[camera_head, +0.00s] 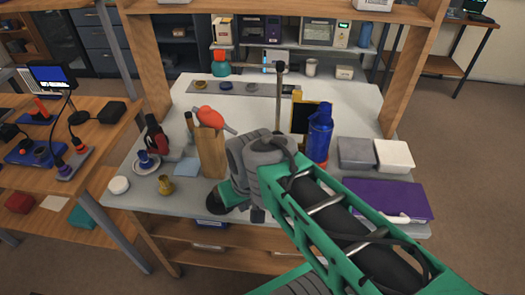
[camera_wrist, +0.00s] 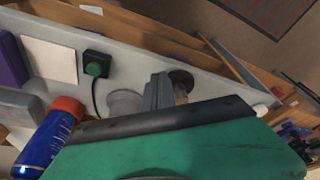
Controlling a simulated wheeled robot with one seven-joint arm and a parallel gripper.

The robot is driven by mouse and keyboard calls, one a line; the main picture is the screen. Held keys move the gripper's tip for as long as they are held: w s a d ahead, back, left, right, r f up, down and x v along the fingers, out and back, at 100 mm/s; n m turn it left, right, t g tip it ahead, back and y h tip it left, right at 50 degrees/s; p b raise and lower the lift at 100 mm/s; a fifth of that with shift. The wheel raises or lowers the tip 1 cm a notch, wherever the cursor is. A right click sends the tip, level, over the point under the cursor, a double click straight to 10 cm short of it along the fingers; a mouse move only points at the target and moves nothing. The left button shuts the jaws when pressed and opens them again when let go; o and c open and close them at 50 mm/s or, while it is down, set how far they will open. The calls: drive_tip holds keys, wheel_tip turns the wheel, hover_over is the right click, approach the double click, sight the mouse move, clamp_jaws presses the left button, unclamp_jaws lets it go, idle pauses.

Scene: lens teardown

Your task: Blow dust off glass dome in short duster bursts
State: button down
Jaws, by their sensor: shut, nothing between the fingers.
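A blue can with a red band at its lower end (camera_head: 319,135), looking like the duster, stands upright on the bench right of my arm. It also shows in the wrist view (camera_wrist: 47,138) at the lower left. My gripper (camera_wrist: 159,92) is shut with nothing in it, its grey fingers partly hidden by its green body. A pale, rounded, cup-like piece (camera_wrist: 123,103) shows beside the fingers; I cannot tell whether it is the glass dome. A dark round base (camera_wrist: 181,78) lies just past the fingertips. In the head view my arm covers this area. Dust cannot be made out.
A wooden block (camera_head: 212,160) with a red bulb blower (camera_head: 209,117) stands left of my arm. A metal post (camera_head: 279,100) rises behind. Grey (camera_head: 357,153) and white (camera_head: 394,156) boxes and a purple case (camera_head: 385,198) fill the right.

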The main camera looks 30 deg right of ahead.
wheel_tip(320, 180, up, 10)
drive_tip(key=p, duration=0.6)
drive_tip(key=shift+w, duration=0.2)
drive_tip(key=shift+f, duration=0.1)
wheel_tip(320, 180, up, 5)
drive_tip(key=p, duration=0.3)
drive_tip(key=shift+f, duration=0.1)
idle(0.3)
